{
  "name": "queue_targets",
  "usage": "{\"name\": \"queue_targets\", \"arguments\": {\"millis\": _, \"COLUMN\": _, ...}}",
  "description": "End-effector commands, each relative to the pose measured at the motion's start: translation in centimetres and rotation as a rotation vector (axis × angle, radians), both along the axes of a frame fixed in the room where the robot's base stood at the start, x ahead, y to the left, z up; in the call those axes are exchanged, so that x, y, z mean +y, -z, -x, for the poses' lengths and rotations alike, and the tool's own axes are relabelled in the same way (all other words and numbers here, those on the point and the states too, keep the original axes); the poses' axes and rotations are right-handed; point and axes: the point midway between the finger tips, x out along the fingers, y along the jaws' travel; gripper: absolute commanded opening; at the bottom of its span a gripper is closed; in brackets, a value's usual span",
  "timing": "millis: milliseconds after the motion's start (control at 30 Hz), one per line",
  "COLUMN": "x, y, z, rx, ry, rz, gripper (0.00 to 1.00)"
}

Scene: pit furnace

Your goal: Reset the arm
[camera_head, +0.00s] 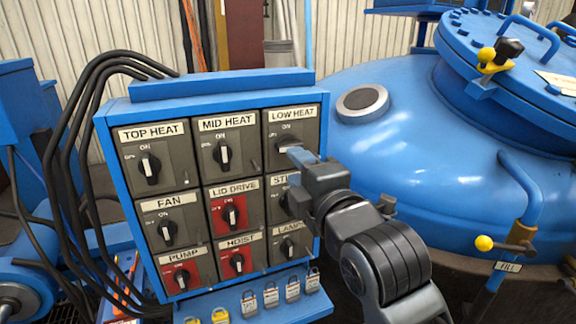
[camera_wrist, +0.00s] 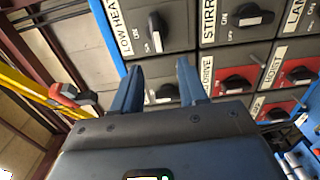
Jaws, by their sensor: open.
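My gripper (camera_head: 300,156) is in front of the right column of a blue control panel (camera_head: 115,135), just below the LOW HEAT knob (camera_head: 287,143). In the wrist view my gripper (camera_wrist: 158,68) has its two blue fingers spread, with nothing held between them. The LOW HEAT knob (camera_wrist: 157,32) shows beyond the fingertips, apart from them as far as I can see. Its handle lies sideways, unlike the upright handles of the MID HEAT (camera_head: 222,153) and TOP HEAT (camera_head: 150,167) knobs. My gripper hides part of the STIRRER switch (camera_head: 282,200).
A large blue furnace vessel (camera_head: 410,140) stands close on the right, with a valve handle (camera_head: 505,245). Black cables (camera_head: 75,150) run along the panel's left side. Several padlocks (camera_head: 270,297) hang on the ledge below. A yellow bar (camera_wrist: 30,92) shows left in the wrist view.

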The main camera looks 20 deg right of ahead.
Motion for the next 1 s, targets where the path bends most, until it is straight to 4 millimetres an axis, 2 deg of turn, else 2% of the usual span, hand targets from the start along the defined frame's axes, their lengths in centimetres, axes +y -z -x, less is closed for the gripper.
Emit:
{"name": "queue_targets", "arguments": {"millis": 233, "x": 0.1, "y": 0.7, "z": 0.5, "rx": 0.005, "ry": -0.002, "rz": -0.026, "gripper": 0.43}}
{"name": "queue_targets", "arguments": {"millis": 367, "x": 0.5, "y": 3.6, "z": 2.5, "rx": 0.027, "ry": -0.004, "rz": -0.136, "gripper": 0.43}}
{"name": "queue_targets", "arguments": {"millis": 500, "x": 0.8, "y": 7.7, "z": 6.3, "rx": 0.056, "ry": 0.0, "rz": -0.327, "gripper": 0.43}}
{"name": "queue_targets", "arguments": {"millis": 700, "x": 1.0, "y": 12.7, "z": 12.8, "rx": 0.095, "ry": 0.023, "rz": -0.6, "gripper": 0.43}}
{"name": "queue_targets", "arguments": {"millis": 900, "x": 0.8, "y": 16.1, "z": 19.8, "rx": 0.131, "ry": 0.058, "rz": -0.853, "gripper": 0.43}}
{"name": "queue_targets", "arguments": {"millis": 1000, "x": 0.6, "y": 17.3, "z": 23.4, "rx": 0.145, "ry": 0.08, "rz": -0.973, "gripper": 0.43}}
